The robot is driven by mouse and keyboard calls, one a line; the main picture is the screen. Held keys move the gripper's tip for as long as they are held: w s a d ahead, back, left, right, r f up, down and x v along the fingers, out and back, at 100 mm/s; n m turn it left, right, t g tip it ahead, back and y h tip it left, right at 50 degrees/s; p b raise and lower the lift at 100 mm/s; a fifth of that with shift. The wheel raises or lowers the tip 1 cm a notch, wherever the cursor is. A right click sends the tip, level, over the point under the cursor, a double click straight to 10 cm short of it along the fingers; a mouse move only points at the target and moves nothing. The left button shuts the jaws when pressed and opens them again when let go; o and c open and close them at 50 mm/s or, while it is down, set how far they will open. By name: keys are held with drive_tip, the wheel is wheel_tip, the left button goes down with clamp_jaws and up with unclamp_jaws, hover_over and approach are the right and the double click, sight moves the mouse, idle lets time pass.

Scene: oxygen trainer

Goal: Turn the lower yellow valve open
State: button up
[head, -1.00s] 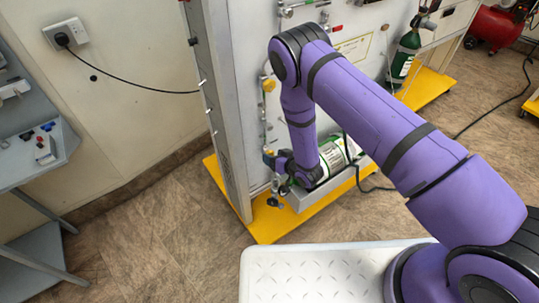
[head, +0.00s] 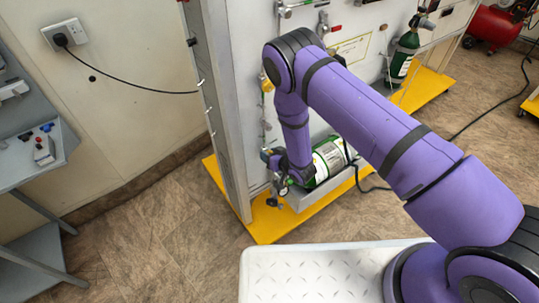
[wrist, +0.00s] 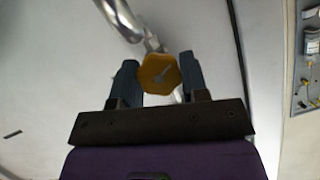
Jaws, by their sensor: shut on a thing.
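The lower yellow valve (wrist: 158,74) is a yellow, lobed knob in the wrist view, on a metal fitting joined to a silver pipe. My gripper (wrist: 158,66) has one dark finger on each side of the knob and is shut on it. In the head view my gripper (head: 271,158) is low at the left part of the grey panel, and the lower valve is hidden there by the gripper and wrist. Another yellow knob (head: 267,86) shows higher on the panel, partly behind my arm.
A green and white cylinder (head: 329,159) lies in a tray at the panel's foot, right beside my wrist. The panel stands on a yellow base (head: 270,229). A grey bench (head: 40,150) is at the left. Floor between bench and panel is clear.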

drive_tip(key=shift+a+n+t+h, duration=0.1)
drive_tip(key=shift+n+t+h, duration=0.65)
drive_tip(key=shift+n, duration=0.75)
drive_tip(key=o, duration=0.9)
drive_tip(key=shift+o, duration=0.2)
drive_tip(key=v, duration=1.1)
drive_tip(key=shift+r, duration=0.2)
drive_tip(key=shift+w+a, duration=0.1)
